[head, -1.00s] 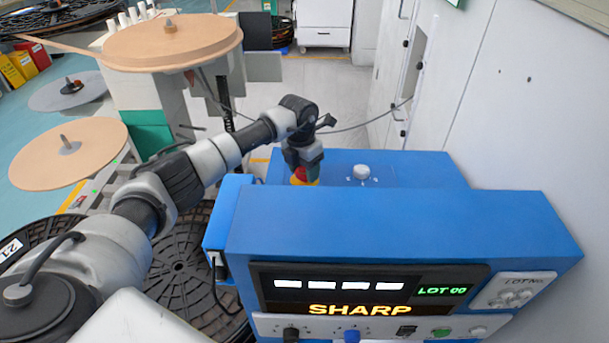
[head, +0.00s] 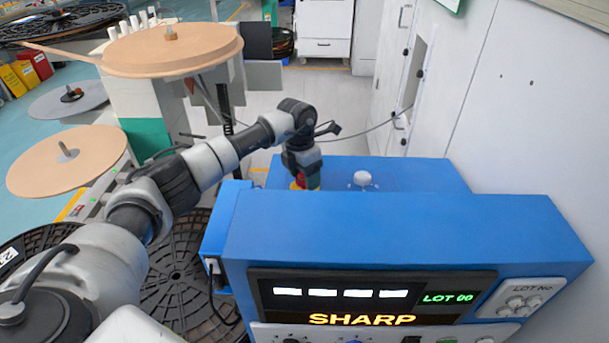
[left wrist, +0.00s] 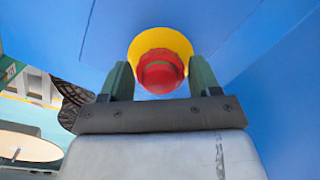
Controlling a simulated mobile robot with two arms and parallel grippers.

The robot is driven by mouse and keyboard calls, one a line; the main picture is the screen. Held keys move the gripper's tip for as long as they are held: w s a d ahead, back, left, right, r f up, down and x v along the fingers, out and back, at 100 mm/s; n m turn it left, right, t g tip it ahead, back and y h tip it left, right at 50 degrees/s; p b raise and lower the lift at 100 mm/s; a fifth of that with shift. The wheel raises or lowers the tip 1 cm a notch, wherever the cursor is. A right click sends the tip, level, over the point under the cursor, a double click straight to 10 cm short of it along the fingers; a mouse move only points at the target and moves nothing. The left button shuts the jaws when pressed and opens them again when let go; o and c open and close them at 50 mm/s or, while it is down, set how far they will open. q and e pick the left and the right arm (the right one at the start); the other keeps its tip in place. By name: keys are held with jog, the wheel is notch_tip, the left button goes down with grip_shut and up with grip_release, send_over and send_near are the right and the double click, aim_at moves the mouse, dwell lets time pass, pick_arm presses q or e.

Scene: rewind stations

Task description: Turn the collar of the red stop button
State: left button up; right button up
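The red stop button (left wrist: 160,73) faces the left wrist camera, with a yellow collar or base (left wrist: 158,40) around it on a blue housing. My left gripper (left wrist: 160,66) has one green finger on each side of the red button. The fingers stand apart, with narrow gaps to the button; I see no clear contact. In the head view, my left gripper (head: 304,172) points down at the button beside the blue machine, and only a little of the red and yellow shows there. My right gripper is not in view.
The blue machine (head: 400,225) with its lit display fills the lower right. A white knob (head: 362,178) stands on its lower top, right of my gripper. A white wall (head: 530,110) rises at the right. Black reels (head: 180,285) and tan reels (head: 170,48) are at the left.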

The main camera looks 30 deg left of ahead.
pick_arm(q)
jog(key=shift+o, duration=0.9)
notch_tip(320, 180, up, 11)
jog(key=a+b, duration=0.1)
jog(key=b, duration=0.1)
jog(key=shift+a+f, duration=0.15)
jog(key=shift+a, duration=0.05)
